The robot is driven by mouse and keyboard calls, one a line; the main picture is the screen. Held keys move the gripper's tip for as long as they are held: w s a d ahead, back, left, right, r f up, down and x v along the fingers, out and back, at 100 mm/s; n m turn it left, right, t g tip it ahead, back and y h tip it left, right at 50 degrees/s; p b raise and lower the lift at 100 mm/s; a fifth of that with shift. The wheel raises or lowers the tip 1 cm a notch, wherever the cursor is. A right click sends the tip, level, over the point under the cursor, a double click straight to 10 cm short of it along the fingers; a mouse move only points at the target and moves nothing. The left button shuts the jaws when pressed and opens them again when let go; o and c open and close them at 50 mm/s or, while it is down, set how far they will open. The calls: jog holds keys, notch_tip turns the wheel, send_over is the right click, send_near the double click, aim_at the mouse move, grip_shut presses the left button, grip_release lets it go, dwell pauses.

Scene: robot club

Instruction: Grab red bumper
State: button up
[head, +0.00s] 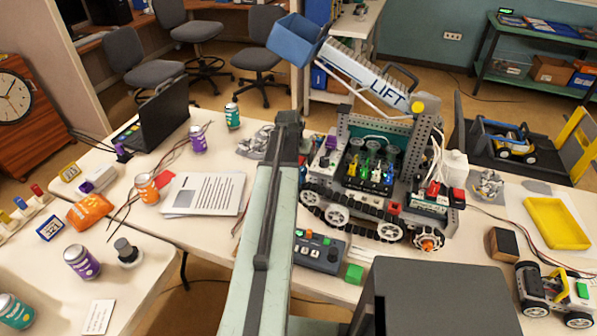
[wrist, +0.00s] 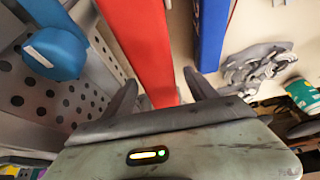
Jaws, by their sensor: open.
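In the wrist view a long flat red bar (wrist: 145,42), which looks like the red bumper, runs from the top edge down between my fingers. My gripper (wrist: 160,88) is open, with one dark finger on each side of the bar's near end. I cannot tell whether either finger touches it. In the head view the end of my arm (head: 288,122) is beside the left side of the tracked robot (head: 385,165). The red bar cannot be made out there, perhaps hidden behind my arm.
In the wrist view a blue bar (wrist: 211,35) stands right of the red one, and a perforated grey plate (wrist: 45,98) with a blue round part (wrist: 55,53) lies left. In the head view a control box (head: 320,250) sits near the table's front edge.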

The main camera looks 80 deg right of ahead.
jog(key=shift+f, duration=0.15)
grip_shut()
jog(key=shift+p, duration=0.35)
notch_tip(320, 180, up, 18)
jog(key=p, duration=1.8)
